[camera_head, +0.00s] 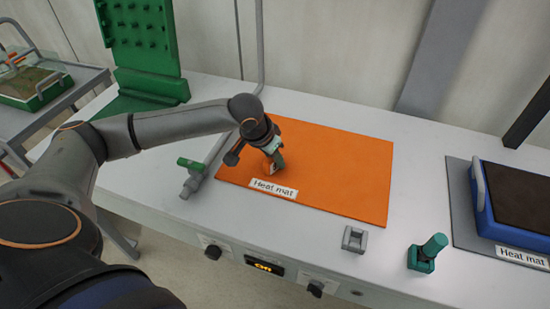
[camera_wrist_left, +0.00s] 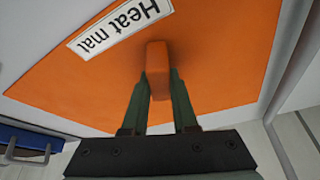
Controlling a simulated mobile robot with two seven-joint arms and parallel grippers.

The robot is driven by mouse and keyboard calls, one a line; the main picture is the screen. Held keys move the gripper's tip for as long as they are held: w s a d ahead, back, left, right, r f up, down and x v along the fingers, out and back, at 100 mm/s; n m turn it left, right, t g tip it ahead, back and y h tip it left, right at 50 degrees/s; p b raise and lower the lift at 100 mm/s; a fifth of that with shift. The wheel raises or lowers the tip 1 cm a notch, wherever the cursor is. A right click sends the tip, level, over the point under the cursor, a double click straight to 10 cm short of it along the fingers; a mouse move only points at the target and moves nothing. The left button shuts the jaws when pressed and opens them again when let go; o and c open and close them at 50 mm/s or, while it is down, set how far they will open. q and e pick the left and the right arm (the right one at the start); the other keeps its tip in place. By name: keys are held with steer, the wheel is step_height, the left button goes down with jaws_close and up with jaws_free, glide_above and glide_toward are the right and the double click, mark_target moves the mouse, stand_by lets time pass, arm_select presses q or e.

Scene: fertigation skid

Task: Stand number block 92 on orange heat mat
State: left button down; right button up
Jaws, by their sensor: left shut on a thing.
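The orange heat mat (camera_head: 345,165) lies flat on the white bench, with a "Heat mat" label (camera_head: 273,188) at its front edge. My left gripper (camera_head: 273,160) is over the left part of the mat, behind the label. It is shut on a small orange block (camera_head: 270,168), which also shows between the green fingers in the left wrist view (camera_wrist_left: 158,70). The block's number is too small to read, and I cannot tell whether the block touches the mat. The mat fills most of the left wrist view (camera_wrist_left: 225,55). My right gripper is not in view.
A green pipe valve (camera_head: 190,165) stands left of the mat. A grey block holder (camera_head: 354,239) and a teal bottle-like piece (camera_head: 428,253) stand in front. A blue tray (camera_head: 510,205) sits on a grey mat at right. A green pegboard stand (camera_head: 143,45) is behind. The mat's right part is clear.

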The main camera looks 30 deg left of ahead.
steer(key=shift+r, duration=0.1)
arm_select(q)
steer(key=c, duration=0.7)
jaws_free()
steer(key=shift+f, duration=0.1)
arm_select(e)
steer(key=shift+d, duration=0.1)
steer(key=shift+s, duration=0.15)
arm_select(q)
steer(key=p+v, duration=0.2)
steer(key=v, duration=1)
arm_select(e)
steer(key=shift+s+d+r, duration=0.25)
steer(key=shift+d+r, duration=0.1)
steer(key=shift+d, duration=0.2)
